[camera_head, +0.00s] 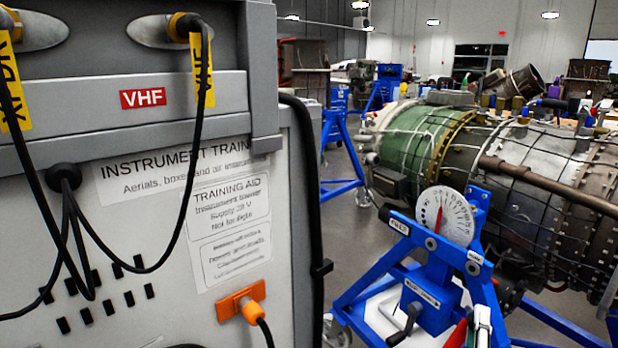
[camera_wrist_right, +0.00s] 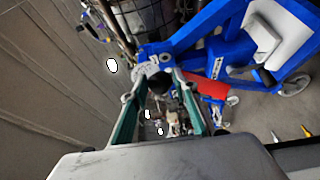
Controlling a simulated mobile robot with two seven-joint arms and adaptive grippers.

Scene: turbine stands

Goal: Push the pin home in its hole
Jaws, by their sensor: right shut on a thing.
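A blue turbine stand (camera_head: 430,262) with a white dial (camera_head: 445,215) stands at the right in the head view. My right gripper (camera_wrist_right: 157,88) shows two green-sided fingers in the wrist view, closed on a small part, which I take to be the pin (camera_wrist_right: 156,84). Its dark and grey end shows between the fingertips, against the blue frame. A red piece (camera_wrist_right: 207,84) lies beside the right finger; red also shows at the bottom of the head view. The hole and the pin's depth are hidden. My left gripper is in neither view.
A grey instrument cabinet (camera_head: 240,225) with hanging black cables fills the left of the head view. A large turbine engine (camera_head: 440,138) lies behind the dial. A black crank (camera_head: 404,328) juts from the stand. Grey floor shows between cabinet and stand.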

